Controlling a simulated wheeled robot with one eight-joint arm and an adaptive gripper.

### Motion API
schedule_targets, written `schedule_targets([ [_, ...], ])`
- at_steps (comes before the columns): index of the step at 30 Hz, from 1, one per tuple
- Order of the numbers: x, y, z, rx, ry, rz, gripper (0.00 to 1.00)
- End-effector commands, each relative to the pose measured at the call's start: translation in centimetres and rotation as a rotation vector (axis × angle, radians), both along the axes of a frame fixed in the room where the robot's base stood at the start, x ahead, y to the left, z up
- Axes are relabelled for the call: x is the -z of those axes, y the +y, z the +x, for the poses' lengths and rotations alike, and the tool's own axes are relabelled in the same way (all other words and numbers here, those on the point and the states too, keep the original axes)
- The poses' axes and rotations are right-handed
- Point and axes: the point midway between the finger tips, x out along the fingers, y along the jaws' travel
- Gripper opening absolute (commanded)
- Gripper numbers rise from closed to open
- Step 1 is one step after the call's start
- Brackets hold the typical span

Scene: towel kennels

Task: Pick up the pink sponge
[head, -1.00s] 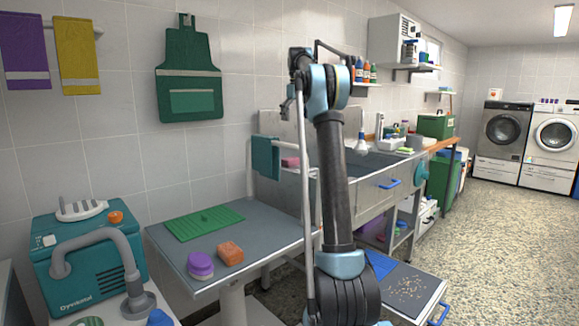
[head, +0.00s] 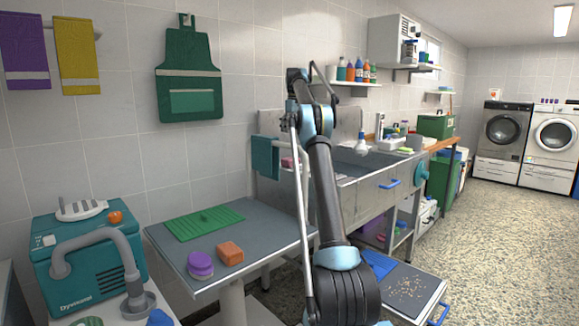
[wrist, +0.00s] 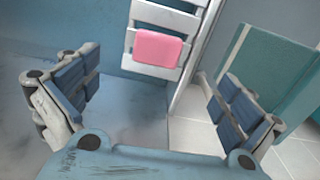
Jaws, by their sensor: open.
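The pink sponge (wrist: 157,48) lies on a white slatted rack (wrist: 168,17) in the wrist view, ahead of my gripper and between the lines of its two fingers. In the head view a small part of the pink sponge (head: 287,162) shows on the rack at the left end of the sink, beside my arm. My gripper (wrist: 165,97) is open and empty, with its fingers wide apart. It does not touch the sponge. In the head view my arm hides the gripper and part of the rack.
A teal towel (head: 265,157) hangs beside the rack. The sink basin (head: 365,160) is to the right of the rack. Speckled floor is clear further right.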

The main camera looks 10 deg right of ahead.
Motion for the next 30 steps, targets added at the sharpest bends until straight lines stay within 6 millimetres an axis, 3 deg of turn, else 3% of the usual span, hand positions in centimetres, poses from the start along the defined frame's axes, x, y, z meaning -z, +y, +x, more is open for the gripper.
schedule_targets([
  [11, 3.9, 0.0, -0.2, 0.0, 0.0, 0.0, 1.0],
  [24, 9.8, 0.0, -0.1, 0.0, 0.0, 0.0, 1.0],
  [30, 11.0, 0.0, -0.2, 0.0, 0.0, 0.0, 1.0],
])
